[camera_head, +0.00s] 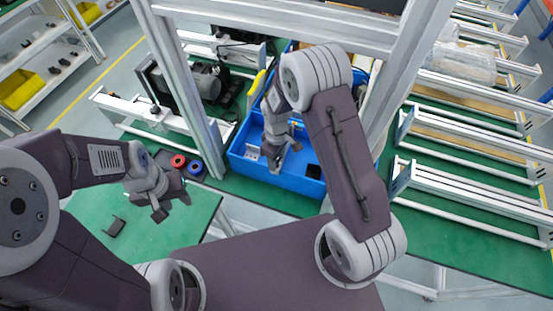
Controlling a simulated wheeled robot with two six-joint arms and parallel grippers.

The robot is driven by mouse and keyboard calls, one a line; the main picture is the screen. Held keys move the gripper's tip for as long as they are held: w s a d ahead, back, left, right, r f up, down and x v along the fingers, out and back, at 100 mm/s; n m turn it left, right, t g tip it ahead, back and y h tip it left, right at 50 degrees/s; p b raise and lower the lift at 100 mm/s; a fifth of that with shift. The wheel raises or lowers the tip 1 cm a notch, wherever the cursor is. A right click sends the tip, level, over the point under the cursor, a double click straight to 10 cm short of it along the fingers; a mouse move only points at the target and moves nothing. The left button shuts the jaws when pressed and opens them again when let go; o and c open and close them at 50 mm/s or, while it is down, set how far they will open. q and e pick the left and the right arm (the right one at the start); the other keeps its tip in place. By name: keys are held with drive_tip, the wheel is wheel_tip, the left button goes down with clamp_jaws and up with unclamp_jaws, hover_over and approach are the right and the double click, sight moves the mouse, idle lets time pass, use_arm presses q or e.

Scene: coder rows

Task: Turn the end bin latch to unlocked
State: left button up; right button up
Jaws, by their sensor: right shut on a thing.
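A blue bin (292,181) stands on the green table behind the metal frame. My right gripper (275,160) reaches down into this bin from above. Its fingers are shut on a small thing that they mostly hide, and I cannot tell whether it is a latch. No latch or its setting can be made out clearly. A silver bracket (252,152) lies left of these fingers, and a black part (313,171) lies to their right in the bin. My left gripper (172,207) is open and empty above the green table at the left, well apart from the bin.
Metal posts and a crossbar frame the bin closely on both sides. A red roll (178,161) and a blue roll (195,167) sit left of the bin. A small black part (115,226) lies on the near green table. Silver rails (470,190) fill the right table.

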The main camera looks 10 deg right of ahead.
drive_tip(key=shift+n, duration=1.1)
drive_tip(key=o, duration=1.4)
wheel_tip(320, 180, up, 8)
drive_tip(key=shift+r+b, duration=0.1)
drive_tip(key=shift+b, duration=1.1)
drive_tip(key=shift+r, duration=0.4)
